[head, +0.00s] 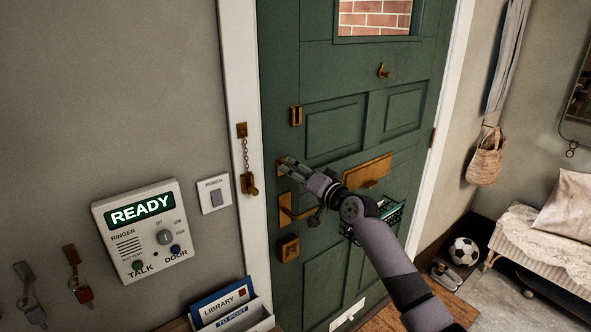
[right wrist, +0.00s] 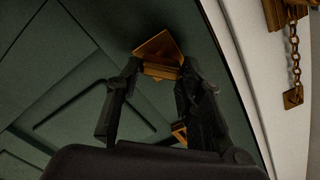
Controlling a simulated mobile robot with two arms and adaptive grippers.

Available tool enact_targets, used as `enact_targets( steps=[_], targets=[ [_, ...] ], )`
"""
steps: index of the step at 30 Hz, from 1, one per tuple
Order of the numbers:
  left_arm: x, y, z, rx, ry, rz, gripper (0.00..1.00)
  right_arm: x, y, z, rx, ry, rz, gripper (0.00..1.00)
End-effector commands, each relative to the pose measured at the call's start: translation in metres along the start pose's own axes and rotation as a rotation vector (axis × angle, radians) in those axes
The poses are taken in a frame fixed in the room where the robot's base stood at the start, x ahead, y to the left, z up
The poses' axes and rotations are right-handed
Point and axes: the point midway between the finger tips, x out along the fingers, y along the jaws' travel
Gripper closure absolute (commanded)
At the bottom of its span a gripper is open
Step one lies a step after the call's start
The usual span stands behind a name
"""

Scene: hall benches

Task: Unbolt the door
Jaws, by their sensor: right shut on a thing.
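The green door (head: 345,80) is closed in its white frame. My right gripper (head: 288,168) reaches to the door's left edge, above the brass lever handle (head: 286,212), and is shut on a small brass fitting, seemingly the bolt. In the right wrist view this brass bolt (right wrist: 158,50) sits at the fingertips of my gripper (right wrist: 158,80). The fingers hide part of it, so I cannot tell how far it is thrown. My left gripper is not in view.
A brass chain (head: 245,160) hangs on the frame, beside a brass slot plate (head: 296,116) on the door. A brass lock (head: 289,248) sits below the handle. A brass letter plate (head: 368,170) and wire basket (head: 388,213) are near my arm. An intercom (head: 140,230) is left.

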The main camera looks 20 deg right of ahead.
Motion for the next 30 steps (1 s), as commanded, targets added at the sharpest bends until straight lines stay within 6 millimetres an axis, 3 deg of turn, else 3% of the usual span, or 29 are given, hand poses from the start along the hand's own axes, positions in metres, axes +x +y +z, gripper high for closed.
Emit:
enact_targets(
  steps=[18, 30],
  targets=[
    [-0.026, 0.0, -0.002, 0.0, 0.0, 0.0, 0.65, 0.0, 0.002, 0.0, 0.556, 0.0, 0.002, 0.93],
    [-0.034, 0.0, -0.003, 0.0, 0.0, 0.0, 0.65, 0.0, 0.004, 0.002, 0.743, -0.001, 0.002, 0.93]
  ],
)
